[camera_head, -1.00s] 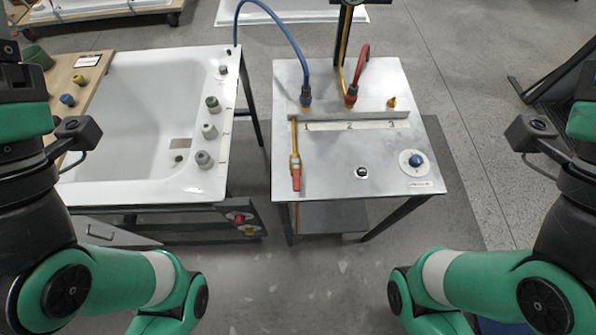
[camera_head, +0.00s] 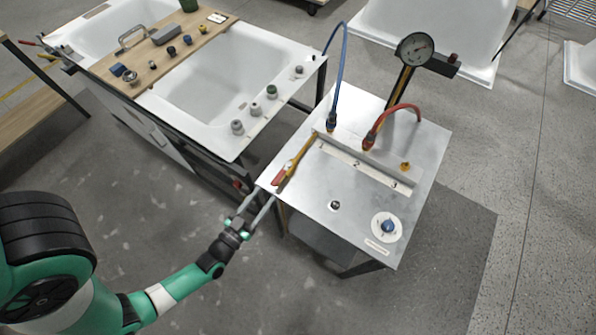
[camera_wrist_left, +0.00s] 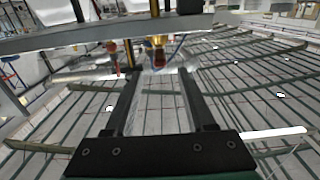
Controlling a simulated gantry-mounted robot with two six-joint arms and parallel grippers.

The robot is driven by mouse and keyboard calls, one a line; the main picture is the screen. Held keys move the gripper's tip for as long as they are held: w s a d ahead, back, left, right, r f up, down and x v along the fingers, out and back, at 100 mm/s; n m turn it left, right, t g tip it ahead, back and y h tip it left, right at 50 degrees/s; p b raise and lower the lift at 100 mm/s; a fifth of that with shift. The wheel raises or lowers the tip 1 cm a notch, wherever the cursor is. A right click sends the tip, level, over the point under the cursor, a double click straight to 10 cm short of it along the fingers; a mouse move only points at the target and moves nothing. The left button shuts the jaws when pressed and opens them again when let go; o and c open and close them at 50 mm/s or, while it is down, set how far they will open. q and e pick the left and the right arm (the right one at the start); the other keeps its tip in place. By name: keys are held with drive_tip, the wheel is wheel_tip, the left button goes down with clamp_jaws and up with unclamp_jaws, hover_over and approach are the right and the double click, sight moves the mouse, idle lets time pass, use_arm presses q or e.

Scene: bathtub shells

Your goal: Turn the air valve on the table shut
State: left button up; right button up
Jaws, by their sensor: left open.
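On the metal table (camera_head: 312,205), a blue knob (camera_head: 388,226) sits on a round white plate with a small label at the front right. A yellow piece with a red handle (camera_head: 279,178) lies at the table's left edge, on a yellow line. I cannot tell for sure which is the air valve. My left gripper (camera_head: 265,194) is open and empty, its fingertips at the table's left corner close to the red handle, far from the blue knob. In the left wrist view both fingers (camera_wrist_left: 157,75) stand apart, with a brass-coloured fitting beyond them. My right gripper is out of view.
A blue hose (camera_head: 338,62) and a red hose (camera_head: 395,108) rise from the table's back strip. A gauge (camera_head: 416,48) stands on a post behind. A bathtub (camera_head: 215,85) with grey knobs is at the left. Open floor lies in front.

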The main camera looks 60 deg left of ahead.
sight(287, 166)
use_arm(q)
drive_tip(key=b+x, duration=0.1)
drive_tip(key=x, duration=1)
drive_tip(key=shift+w+a, duration=0.15)
drive_tip(key=shift+w, duration=0.15)
clamp_jaws()
idle(0.8)
